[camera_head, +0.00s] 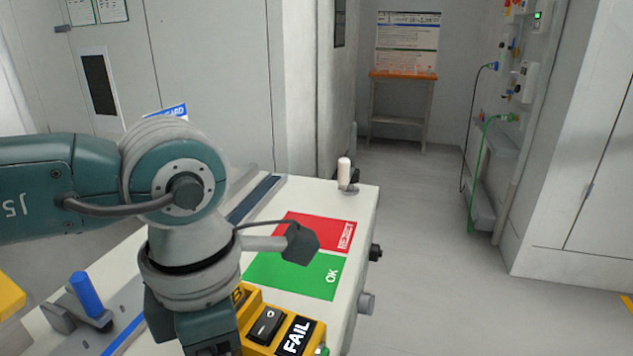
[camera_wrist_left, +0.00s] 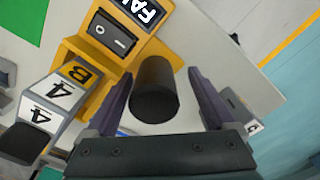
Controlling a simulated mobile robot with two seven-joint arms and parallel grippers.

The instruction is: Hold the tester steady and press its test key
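The yellow tester (camera_head: 255,334) stands at the front of the pale bench, partly behind my left arm. It has a black rocker switch (camera_head: 265,326) and a dark label reading FAIL (camera_head: 296,338). A small green part shows beside the label at the frame's bottom edge. The tester also shows in the left wrist view (camera_wrist_left: 72,50), where a black cylinder (camera_wrist_left: 155,90) stands out beside it. My left gripper (camera_wrist_left: 160,80) is open, with a finger on each side of the cylinder and gaps visible. Its fingertips are hidden in the head view. My right gripper is out of view.
The bench (camera_head: 362,200) carries a red REJECT area (camera_head: 310,232) and a green OK area (camera_head: 295,276). A blue peg (camera_head: 86,294) stands at left and a white-topped post (camera_head: 344,172) at the far corner. Clear floor (camera_head: 440,260) lies to the right.

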